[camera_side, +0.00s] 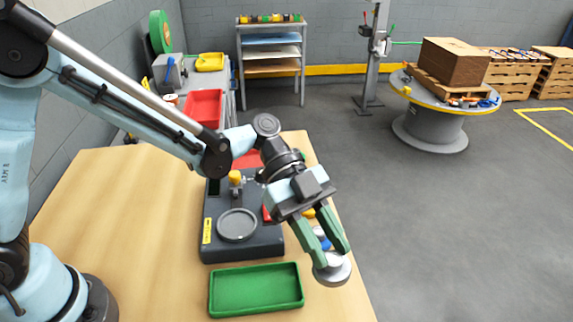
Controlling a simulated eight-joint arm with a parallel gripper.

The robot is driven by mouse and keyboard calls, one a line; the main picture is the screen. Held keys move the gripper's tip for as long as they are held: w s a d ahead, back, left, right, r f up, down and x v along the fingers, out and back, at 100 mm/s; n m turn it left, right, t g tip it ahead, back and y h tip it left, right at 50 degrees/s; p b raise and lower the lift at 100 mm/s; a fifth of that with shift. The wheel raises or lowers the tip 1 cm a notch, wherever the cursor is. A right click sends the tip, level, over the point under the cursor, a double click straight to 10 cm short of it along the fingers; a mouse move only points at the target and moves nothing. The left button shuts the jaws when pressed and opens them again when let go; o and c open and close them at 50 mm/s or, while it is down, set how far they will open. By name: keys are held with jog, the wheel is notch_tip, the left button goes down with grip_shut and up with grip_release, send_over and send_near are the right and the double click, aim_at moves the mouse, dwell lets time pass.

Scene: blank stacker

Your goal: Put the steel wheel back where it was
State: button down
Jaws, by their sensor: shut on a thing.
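My gripper (332,257) points down at the right edge of the wooden table, its green fingers shut on the steel wheel. The steel wheel (333,273) is a silver disc at the fingertips; its upper part is partly hidden by the fingers. I cannot tell whether it touches the table. A dark machine (213,240) with a round grey plate (237,224) stands to the left of my gripper. Nothing lies on that plate. Small blue and yellow items (324,243) show behind and between the fingers, partly hidden.
A green tray (256,312) lies empty in front of the machine. A yellow knob (235,177) rises at the machine's back. Red trays (204,106) lie farther back. The table's left part is clear. A round table (437,101) with a brown stack stands across the floor.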

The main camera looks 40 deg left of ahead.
aim_at(325, 251)
jog(key=shift+w+a+f, duration=0.2)
jog(key=shift+w+f, duration=0.3)
jog(key=shift+f, duration=0.5)
jog(key=shift+w+a+f, duration=0.2)
jog(key=shift+w+f, duration=0.35)
jog(key=shift+f, duration=0.45)
jog(key=shift+w+a+f, duration=0.2)
jog(key=shift+w+f, duration=0.3)
jog(key=shift+f, duration=0.5)
jog(key=shift+f, duration=0.25)
jog(key=shift+f, duration=0.3)
jog(key=c, duration=0.8)
grip_release()
